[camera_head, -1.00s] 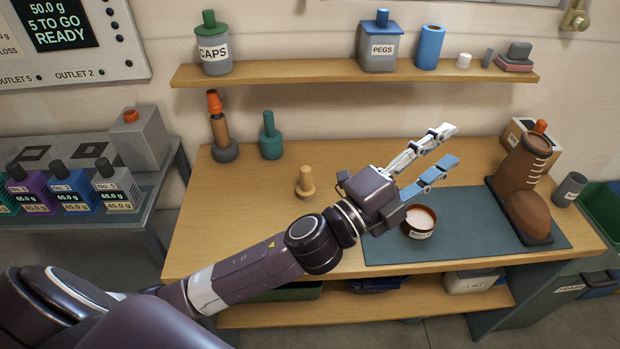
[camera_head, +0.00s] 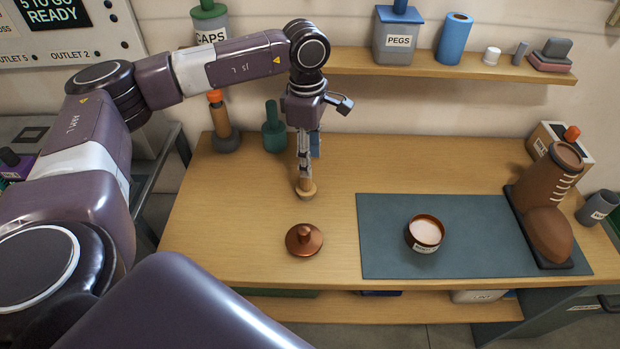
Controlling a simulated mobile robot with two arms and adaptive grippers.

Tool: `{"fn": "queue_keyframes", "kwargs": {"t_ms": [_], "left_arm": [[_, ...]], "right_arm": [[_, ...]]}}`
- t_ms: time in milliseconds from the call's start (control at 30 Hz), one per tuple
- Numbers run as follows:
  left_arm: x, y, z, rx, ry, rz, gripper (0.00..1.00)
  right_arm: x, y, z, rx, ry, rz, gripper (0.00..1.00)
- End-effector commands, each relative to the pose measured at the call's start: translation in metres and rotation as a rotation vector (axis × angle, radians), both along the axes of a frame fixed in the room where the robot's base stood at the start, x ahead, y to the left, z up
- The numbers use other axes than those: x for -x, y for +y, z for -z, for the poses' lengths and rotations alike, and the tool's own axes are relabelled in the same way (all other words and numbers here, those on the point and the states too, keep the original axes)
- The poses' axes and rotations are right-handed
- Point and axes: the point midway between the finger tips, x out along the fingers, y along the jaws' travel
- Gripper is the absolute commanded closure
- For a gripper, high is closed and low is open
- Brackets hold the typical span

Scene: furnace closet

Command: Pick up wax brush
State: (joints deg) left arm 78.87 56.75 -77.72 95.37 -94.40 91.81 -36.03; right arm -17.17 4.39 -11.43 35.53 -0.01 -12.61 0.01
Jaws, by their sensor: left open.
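The wax brush, seemingly the small light wooden piece with a round base (camera_head: 306,190), stands upright on the workbench left of the mat. My left gripper (camera_head: 307,168) points straight down right over it, its fingers at the top of the handle. It is open. The fingers overlap the handle in this view, so I cannot tell whether they touch it. A round tin of pale wax (camera_head: 425,232) sits open on the dark mat (camera_head: 385,250). My right gripper is out of view.
A copper lid with a knob (camera_head: 304,241) lies in front of the brush. Teal (camera_head: 274,135) and orange-topped (camera_head: 222,125) tools stand behind left. A brown boot (camera_head: 545,215) is at right. A shelf (camera_head: 440,72) runs above the bench.

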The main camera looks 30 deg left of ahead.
Motion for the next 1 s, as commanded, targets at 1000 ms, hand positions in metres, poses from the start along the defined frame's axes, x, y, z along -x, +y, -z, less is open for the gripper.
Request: {"fn": "queue_keyframes", "kwargs": {"t_ms": [1000], "left_arm": [[-0.004,0.016,0.075,-0.037,0.009,-0.008,0.64]], "right_arm": [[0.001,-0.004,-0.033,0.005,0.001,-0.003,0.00]]}}
